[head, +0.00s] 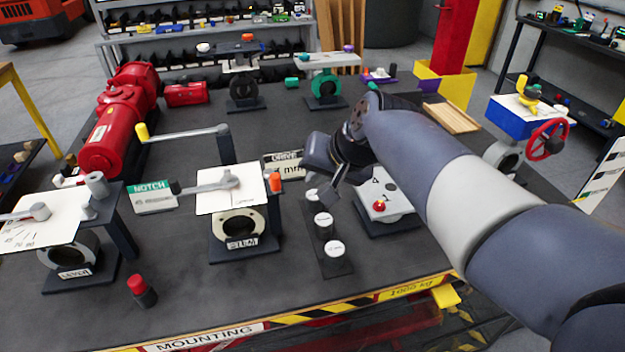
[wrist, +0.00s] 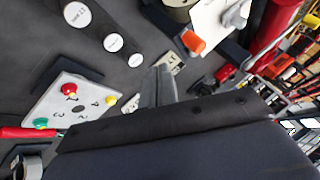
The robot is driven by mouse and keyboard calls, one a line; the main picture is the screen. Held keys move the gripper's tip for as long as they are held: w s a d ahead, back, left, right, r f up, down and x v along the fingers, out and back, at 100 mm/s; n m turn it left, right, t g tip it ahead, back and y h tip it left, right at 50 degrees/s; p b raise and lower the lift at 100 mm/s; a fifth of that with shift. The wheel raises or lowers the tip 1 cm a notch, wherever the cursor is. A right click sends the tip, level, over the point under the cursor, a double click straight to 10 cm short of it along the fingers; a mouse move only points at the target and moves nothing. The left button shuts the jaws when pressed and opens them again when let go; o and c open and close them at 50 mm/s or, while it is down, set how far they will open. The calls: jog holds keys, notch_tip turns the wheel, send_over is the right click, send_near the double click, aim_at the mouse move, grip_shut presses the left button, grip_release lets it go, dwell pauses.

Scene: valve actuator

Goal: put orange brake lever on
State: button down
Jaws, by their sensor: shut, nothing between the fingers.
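A small orange lever end (head: 275,181) shows at the right edge of a white-topped valve stand in the head view. It also shows as an orange knob (wrist: 193,42) at the top of the wrist view. I cannot tell whether this is the brake lever's on or off position. The white-topped stand (head: 217,203) carries a grey lever and a label below. My gripper (head: 326,199) is right of the orange piece and apart from it, above the row of round buttons. In the wrist view my gripper (wrist: 158,88) shows its fingers shut and empty.
A red-capped cylinder (head: 141,290) stands front left. Table shows free room in front.

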jog(key=a+v, duration=0.1)
jog(key=v, duration=0.5)
jog(key=shift+s+r, duration=0.45)
jog(key=shift+s, duration=0.05)
